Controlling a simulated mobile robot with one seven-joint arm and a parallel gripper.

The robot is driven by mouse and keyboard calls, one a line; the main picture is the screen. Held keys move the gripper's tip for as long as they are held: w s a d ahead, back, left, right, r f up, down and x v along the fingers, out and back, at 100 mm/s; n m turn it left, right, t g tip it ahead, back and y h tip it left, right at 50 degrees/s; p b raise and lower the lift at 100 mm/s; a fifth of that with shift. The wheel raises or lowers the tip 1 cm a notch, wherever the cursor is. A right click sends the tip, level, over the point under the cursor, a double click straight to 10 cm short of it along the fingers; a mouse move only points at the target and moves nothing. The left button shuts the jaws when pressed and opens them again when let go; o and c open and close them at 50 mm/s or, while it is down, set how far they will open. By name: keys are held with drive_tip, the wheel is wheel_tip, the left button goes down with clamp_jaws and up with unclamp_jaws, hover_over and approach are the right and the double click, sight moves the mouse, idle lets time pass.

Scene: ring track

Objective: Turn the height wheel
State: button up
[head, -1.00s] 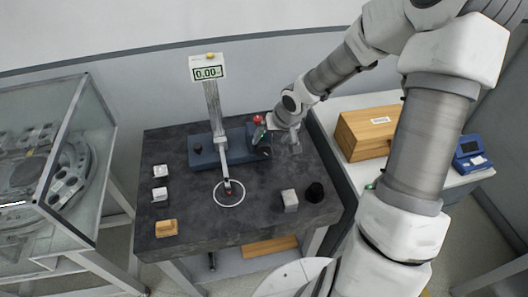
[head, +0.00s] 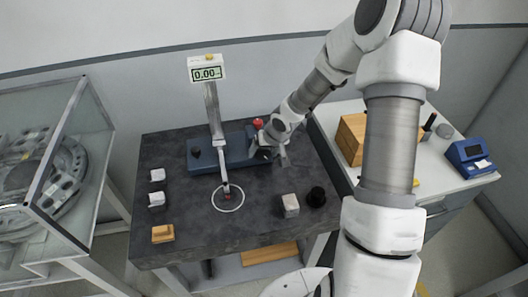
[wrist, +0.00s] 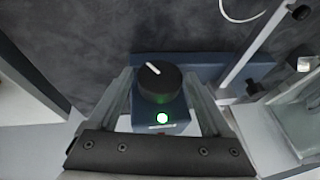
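A gauge stand with a blue base (head: 203,160), a grey column (head: 213,110) and a display (head: 207,73) reading 0.00 stands on the dark table. A black wheel (wrist: 160,82) with a white mark sits on a blue block at the right end of the base; I take it for the height wheel. A lit lamp and a small unreadable label show on the block's front. My gripper (wrist: 158,77) is open, its fingers on either side of the wheel with gaps visible. In the head view my gripper (head: 277,157) largely hides the wheel.
A red button (head: 258,123) is close behind my gripper. A second black knob (head: 195,152) is on the base's left. A metal block (head: 290,206) and black cup (head: 316,196) stand front right. Small blocks line the left; a wooden box (head: 352,138) is on the right counter.

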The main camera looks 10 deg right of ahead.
drive_tip(key=c, duration=1.1)
drive_tip(key=b, duration=0.3)
drive_tip(key=shift+a+f+h, duration=0.1)
drive_tip(key=shift+f+h, duration=0.15)
drive_tip(key=shift+h, duration=0.05)
drive_tip(key=b, duration=0.3)
drive_tip(key=shift+a+f+h, duration=0.1)
drive_tip(key=shift+h, duration=0.3)
drive_tip(key=h+b, duration=0.2)
drive_tip(key=b, duration=0.5)
drive_tip(key=shift+a+n+b, duration=0.2)
drive_tip(key=shift+n+b, duration=0.2)
drive_tip(key=h+b, duration=0.3)
drive_tip(key=b, duration=0.4)
drive_tip(key=shift+a+n+b, duration=0.15)
drive_tip(key=shift+n+b, duration=0.15)
drive_tip(key=shift+b, duration=0.1)
drive_tip(key=h+b, duration=0.2)
drive_tip(key=b, duration=0.1)
drive_tip(key=shift+r+n+h+b, duration=0.2)
drive_tip(key=shift+n+h+b, duration=0.1)
drive_tip(key=shift+h+b, duration=0.15)
